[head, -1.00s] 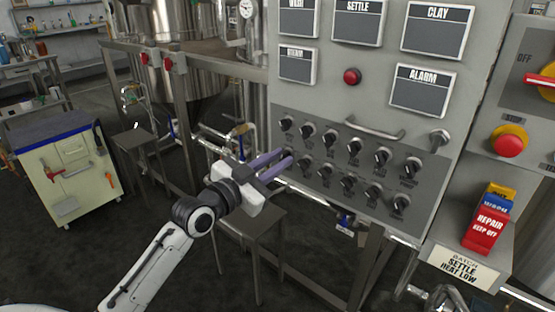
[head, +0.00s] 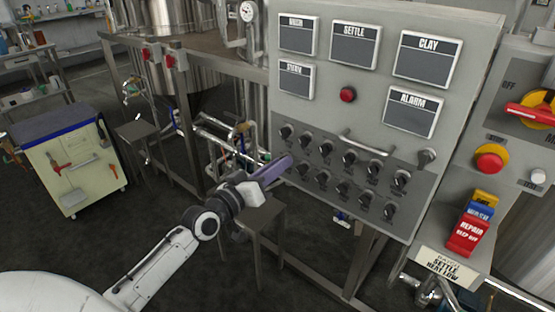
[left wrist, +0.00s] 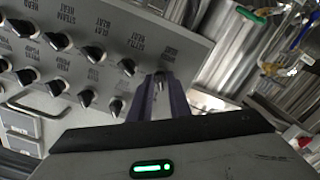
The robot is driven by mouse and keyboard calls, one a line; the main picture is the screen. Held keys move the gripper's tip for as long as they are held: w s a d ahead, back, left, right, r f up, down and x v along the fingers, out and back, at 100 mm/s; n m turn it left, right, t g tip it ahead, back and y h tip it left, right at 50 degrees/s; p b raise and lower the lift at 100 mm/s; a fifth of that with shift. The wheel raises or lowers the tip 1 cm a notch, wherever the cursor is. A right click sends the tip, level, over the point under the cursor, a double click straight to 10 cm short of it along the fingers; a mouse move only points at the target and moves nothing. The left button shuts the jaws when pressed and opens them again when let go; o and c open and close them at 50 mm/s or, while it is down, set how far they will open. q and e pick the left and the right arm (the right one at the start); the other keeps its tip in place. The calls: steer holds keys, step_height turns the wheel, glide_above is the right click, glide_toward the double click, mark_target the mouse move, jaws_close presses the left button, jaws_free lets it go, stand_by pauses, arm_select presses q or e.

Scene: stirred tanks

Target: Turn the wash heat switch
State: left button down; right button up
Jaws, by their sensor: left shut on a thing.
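The wash heat switch (left wrist: 161,76) is a small dark knob at the right end of the heat row in the left wrist view, below a label that seems to read WASH HEAT. My left gripper (left wrist: 160,92) has its purple fingers on either side of this knob and is shut on it. In the head view the left gripper (head: 284,163) reaches the left end of the lower knob row and hides the switch. How far the knob is turned cannot be told. My right gripper is not in view.
Neighbouring black knobs sit close by, one above (head: 287,131) and one to the right (head: 302,168). A bar handle (head: 363,143) juts from the grey panel (head: 330,115). A stool (head: 258,215) stands below my left wrist. A red emergency button (head: 489,160) is at right.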

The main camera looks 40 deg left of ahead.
arm_select(q)
steer(key=n+p, duration=0.1)
steer(key=n, duration=0.4)
steer(key=shift+n, duration=0.4)
steer(key=shift+p, duration=0.3)
steer(key=c, duration=1.9)
jaws_free()
steer(key=shift+o, duration=0.2)
steer(key=s, duration=1)
steer(key=shift+s+a+b, duration=0.15)
steer(key=shift+a+b, duration=0.3)
